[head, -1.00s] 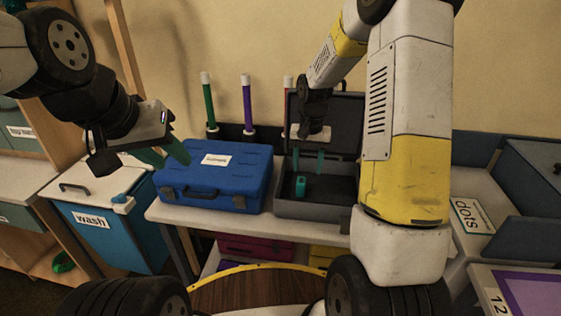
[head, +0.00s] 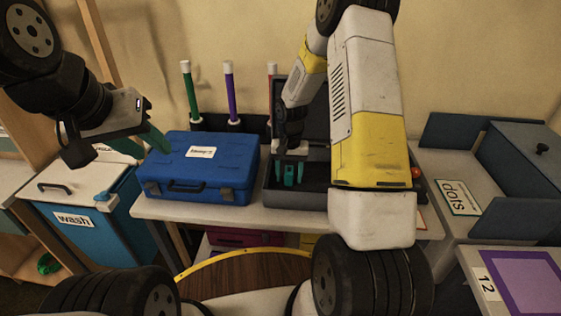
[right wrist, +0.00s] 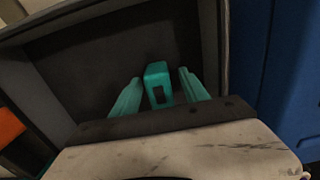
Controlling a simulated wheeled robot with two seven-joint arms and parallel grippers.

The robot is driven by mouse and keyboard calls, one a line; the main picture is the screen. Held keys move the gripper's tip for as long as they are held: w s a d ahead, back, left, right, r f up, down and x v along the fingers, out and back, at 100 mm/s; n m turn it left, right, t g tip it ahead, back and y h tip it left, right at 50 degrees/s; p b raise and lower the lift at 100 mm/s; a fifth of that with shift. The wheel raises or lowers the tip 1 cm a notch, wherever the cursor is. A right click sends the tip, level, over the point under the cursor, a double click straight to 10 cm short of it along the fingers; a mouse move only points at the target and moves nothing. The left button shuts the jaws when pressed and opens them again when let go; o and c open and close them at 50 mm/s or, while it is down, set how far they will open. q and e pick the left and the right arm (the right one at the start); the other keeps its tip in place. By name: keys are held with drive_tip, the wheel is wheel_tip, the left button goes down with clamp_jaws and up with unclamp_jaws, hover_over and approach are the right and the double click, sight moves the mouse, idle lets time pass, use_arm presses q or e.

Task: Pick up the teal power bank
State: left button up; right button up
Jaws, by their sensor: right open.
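The teal power bank (right wrist: 158,82) stands in the open grey case, between the two teal fingers of my right gripper (right wrist: 155,95), with a gap on both sides in the right wrist view. In the head view my right gripper (head: 290,172) reaches down into the case, and the power bank (head: 289,176) is partly hidden between its fingers. My right gripper is open. My left gripper (head: 112,148) hangs left of the blue case, with its teal fingers spread apart and nothing between them.
The grey case (head: 290,198) stands open on the table, its lid up behind my right arm. A closed blue case (head: 198,168) stands close on its left. Green (head: 188,90) and purple (head: 230,92) rods stand behind. A "wash" bin (head: 75,225) is at left.

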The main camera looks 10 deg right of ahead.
drive_tip(key=shift+c, duration=0.2)
clamp_jaws()
